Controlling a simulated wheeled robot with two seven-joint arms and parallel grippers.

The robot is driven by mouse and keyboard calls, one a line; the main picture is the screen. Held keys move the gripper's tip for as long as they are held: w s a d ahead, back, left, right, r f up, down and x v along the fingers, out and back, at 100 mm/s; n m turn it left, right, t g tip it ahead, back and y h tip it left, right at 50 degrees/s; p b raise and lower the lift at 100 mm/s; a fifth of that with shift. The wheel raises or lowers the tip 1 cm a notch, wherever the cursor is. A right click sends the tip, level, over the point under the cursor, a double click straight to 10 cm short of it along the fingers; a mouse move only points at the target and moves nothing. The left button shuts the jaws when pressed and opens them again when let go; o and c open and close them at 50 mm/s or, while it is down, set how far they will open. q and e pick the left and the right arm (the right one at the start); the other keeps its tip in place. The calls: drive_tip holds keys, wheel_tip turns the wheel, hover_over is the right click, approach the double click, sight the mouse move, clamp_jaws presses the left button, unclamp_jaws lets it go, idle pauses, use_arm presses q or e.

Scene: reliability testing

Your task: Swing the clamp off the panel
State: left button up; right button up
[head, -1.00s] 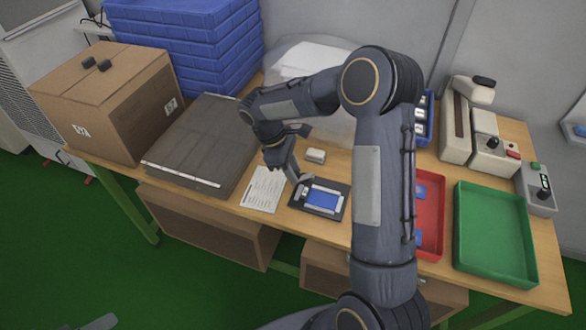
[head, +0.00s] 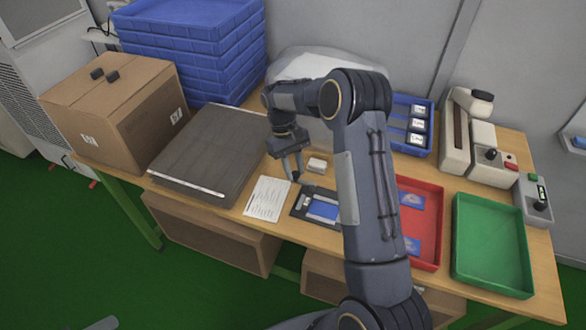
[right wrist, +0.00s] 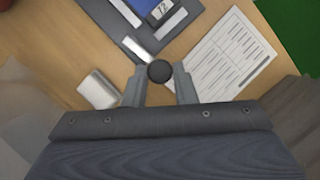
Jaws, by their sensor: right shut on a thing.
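The fixture (head: 301,207) is a dark plate on the bench with a blue panel (head: 323,209) in it. My right forearm hides its right part in the head view. The plate shows in the right wrist view (right wrist: 117,30), with part of the panel (right wrist: 142,5) at the top edge. My right gripper (head: 294,178) is over the plate's left back side. In the right wrist view its fingers (right wrist: 160,82) are shut on a round black knob (right wrist: 159,71). A pale clamp bar (right wrist: 141,49) lies beside the knob, off the blue. My left gripper is not in view.
A printed sheet (head: 267,199) lies left of the fixture and a small white block (head: 317,165) behind it. A red tray (head: 429,195) and green tray (head: 490,245) stand right. A grey case (head: 209,155) and cardboard box (head: 115,112) stand left.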

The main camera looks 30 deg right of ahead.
drive_tip(key=shift+w+d+m+y, duration=0.25)
drive_tip(key=shift+d+m+y, duration=0.1)
drive_tip(key=shift+m, duration=0.35)
drive_tip(key=o, duration=1)
drive_tip(key=v, duration=0.7)
drive_tip(key=shift+r, duration=0.4)
drive_tip(key=shift+w, duration=0.1)
